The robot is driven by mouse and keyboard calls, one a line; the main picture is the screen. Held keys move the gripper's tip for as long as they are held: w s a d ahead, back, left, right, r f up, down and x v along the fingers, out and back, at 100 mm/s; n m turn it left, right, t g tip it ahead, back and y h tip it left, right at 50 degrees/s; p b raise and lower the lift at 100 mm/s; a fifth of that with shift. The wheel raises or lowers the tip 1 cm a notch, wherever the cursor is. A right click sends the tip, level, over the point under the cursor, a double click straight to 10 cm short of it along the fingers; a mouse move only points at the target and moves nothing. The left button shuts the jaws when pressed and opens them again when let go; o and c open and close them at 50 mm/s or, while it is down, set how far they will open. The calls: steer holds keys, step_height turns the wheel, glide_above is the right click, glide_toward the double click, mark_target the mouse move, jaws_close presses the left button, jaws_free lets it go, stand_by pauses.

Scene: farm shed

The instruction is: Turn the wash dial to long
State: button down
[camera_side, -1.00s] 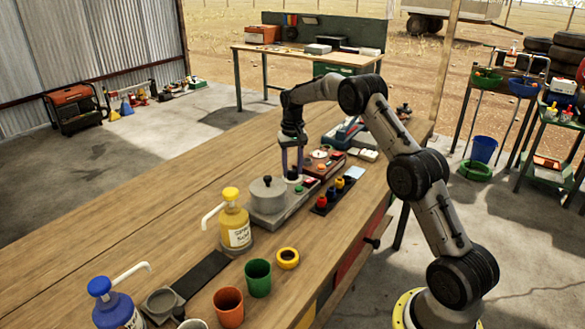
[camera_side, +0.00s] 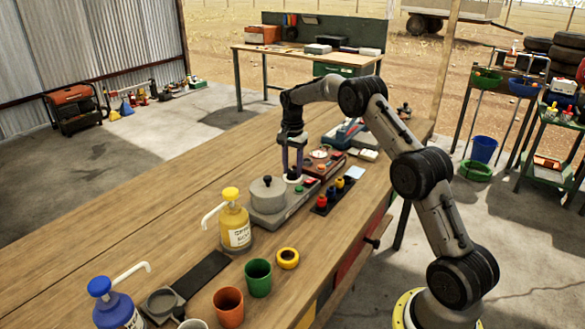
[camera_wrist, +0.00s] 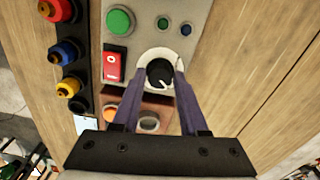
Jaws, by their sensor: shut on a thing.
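The wash dial (camera_wrist: 160,73) is a black knob with a white pointer line on a white round plate, set in a grey panel (camera_wrist: 195,14). In the wrist view its pointer slants toward the lower right. I cannot read any marks around it. My gripper (camera_wrist: 158,80) is shut on the dial, one purple finger on each side. In the side view my gripper (camera_side: 292,177) points down onto the grey washing unit (camera_side: 270,217), which carries a round grey lidded drum (camera_side: 268,193). The dial is mostly hidden by the fingers there.
Beside the dial are a green button (camera_wrist: 120,21) and a red switch (camera_wrist: 114,62). A black rack with red, blue and yellow-orange pieces (camera_wrist: 68,53) stands close by. A yellow soap bottle (camera_side: 235,220) and cups stand nearer the camera. The table's left part is clear.

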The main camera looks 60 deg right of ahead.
mark_target(293, 171)
stand_by(0.3)
steer(key=shift+r, duration=0.1)
steer(key=shift+c, duration=2.2)
jaws_free()
step_height(293, 171, up, 14)
